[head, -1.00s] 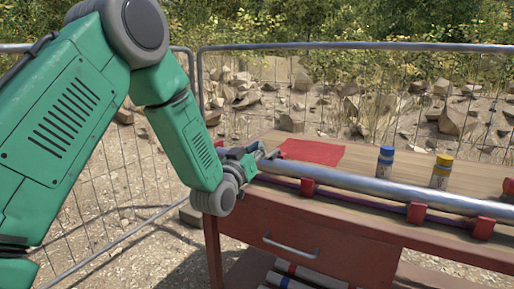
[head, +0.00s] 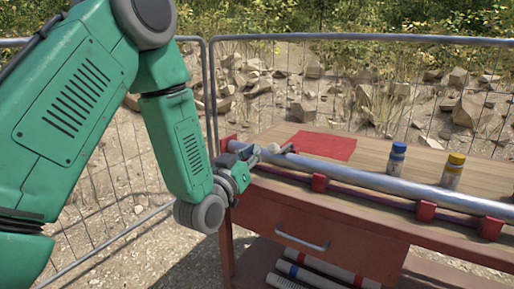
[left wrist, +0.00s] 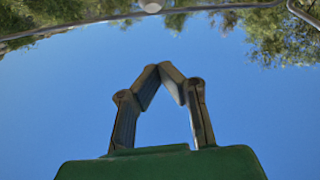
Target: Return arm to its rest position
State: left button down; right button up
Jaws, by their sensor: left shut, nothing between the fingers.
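My green left arm (head: 75,115) comes in from the left, bent at the elbow, its forearm hanging down in front of the red table's left end. My left gripper (head: 262,153) is by the left end of the metal pipe, near the red cloth in the picture. In the left wrist view the two fingers of the gripper (left wrist: 168,70) meet at their tips with only sky behind them. The gripper is shut and empty. Whether it touches the pipe or table cannot be told. My right gripper is not in view.
The red table (head: 330,210) has a wooden top, a metal pipe (head: 410,188) along its front edge, a red cloth (head: 322,145), a blue-capped bottle (head: 396,160) and a yellow-capped bottle (head: 453,172). A wire fence (head: 360,38) stands behind. Open ground lies left of the table.

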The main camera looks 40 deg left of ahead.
pick_arm(q)
jog(key=shift+a, duration=0.15)
jog(key=s+d+f+m+g+h, duration=0.1)
jog(key=s+d+f+g, duration=0.15)
jog(key=f, duration=0.45)
jog(key=s+d+f+g+h+p, duration=0.1)
jog(key=s+d+f+g, duration=0.15)
jog(key=f, duration=0.55)
jog(key=s+d+f+m+g+h, duration=0.1)
jog(key=s+d+f+g, duration=0.2)
jog(key=f, duration=0.4)
jog(key=s+d+f+g, duration=0.1)
jog(key=s+f+g, duration=0.3)
jog(key=s, duration=0.4)
jog(key=s+d+f+m+g+p, duration=0.1)
jog(key=s+f+g, duration=0.2)
jog(key=s+f, duration=0.2)
jog(key=s+d+f+g, duration=0.2)
jog(key=s+f+g, duration=0.2)
jog(key=s, duration=0.8)
jog(key=shift+f+m+g+p, duration=0.3)
jog(key=shift+f+m+p, duration=0.1)
jog(key=shift+f, duration=0.4)
